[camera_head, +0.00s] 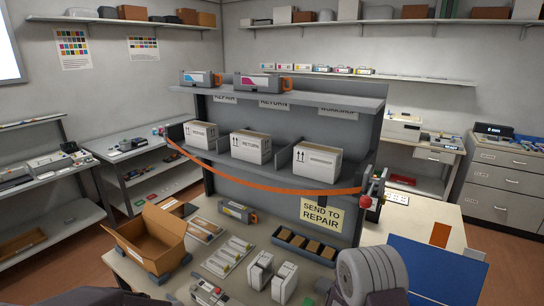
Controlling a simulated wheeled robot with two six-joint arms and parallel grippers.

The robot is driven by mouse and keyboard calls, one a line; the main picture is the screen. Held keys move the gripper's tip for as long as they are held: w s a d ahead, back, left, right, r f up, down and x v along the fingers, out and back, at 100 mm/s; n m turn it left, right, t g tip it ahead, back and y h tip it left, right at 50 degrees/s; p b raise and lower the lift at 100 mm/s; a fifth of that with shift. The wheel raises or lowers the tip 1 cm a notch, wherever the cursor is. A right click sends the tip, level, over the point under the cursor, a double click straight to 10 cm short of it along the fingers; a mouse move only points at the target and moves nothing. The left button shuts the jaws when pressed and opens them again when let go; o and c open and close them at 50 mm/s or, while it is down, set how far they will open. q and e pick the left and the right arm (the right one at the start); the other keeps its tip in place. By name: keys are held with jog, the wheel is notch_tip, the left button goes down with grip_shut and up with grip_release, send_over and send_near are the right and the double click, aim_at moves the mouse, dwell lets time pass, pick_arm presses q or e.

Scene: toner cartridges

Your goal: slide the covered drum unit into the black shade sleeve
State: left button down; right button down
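I cannot pick out the covered drum unit or the black shade sleeve with certainty. A grey cartridge with a yellow mark and orange end (238,212) lies at the back of the worktable. A flat dark item (180,208) lies behind the open cardboard box (147,238); what it is I cannot tell. A grey ribbed rounded part, which seems to be my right arm, fills the lower right of the table and hides what is behind it. A dark shape at the bottom left edge may be my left arm. No fingertips of either gripper show.
An orange strap (265,184) hangs across the shelf rack above the table. A blue panel (437,268) lies right.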

jog(key=shift+s+d+b, duration=0.35)
jog(key=shift+d+b, duration=0.15)
jog(key=shift+d, duration=0.05)
dwell(1.4)
jog(key=shift+w+a+r+p, duration=0.2)
jog(key=shift+w+a+p, duration=0.3)
jog(key=shift+a+p, duration=0.3)
jog(key=shift+w+a+f+p, duration=0.15)
jog(key=shift+w+a+p, duration=0.35)
jog(key=shift+a, duration=0.45)
notch_tip(320, 180, up, 8)
jog(key=p, duration=0.7)
